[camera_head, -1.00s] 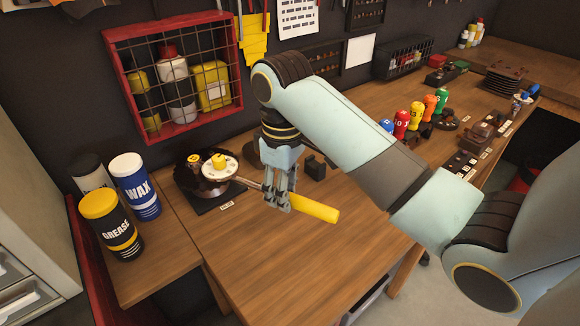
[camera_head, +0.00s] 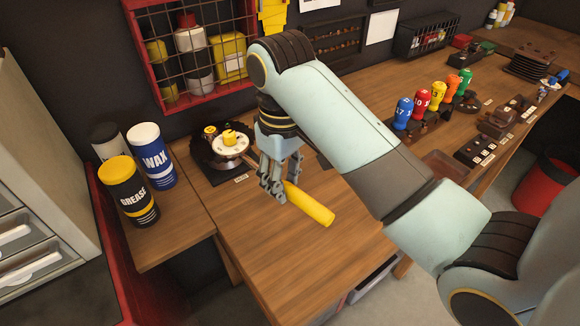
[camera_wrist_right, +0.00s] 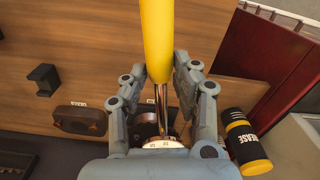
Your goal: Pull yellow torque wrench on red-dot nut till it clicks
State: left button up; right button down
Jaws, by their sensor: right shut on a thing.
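The torque wrench has a thick yellow handle (camera_head: 311,204) and a thin metal shaft. My right gripper (camera_head: 272,188) is shut on the wrench just behind the yellow grip, above the wooden bench. In the right wrist view the yellow handle (camera_wrist_right: 157,40) runs up from between the fingers (camera_wrist_right: 162,80), with the metal shaft below. The shaft leads toward a round hub with a white disc (camera_head: 231,144) and yellow knobs on a dark base. The wrench's head is hidden, and I cannot make out the red-dot nut. My left gripper is not in view.
A wax can (camera_head: 152,156) and a grease can (camera_head: 129,190) stand left of the hub. A red wire cage (camera_head: 190,103) hangs on the wall behind. The bench front is clear.

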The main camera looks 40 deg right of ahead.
jog(key=shift+w+r, duration=0.15)
jog(key=shift+r, duration=0.25)
dwell(0.5)
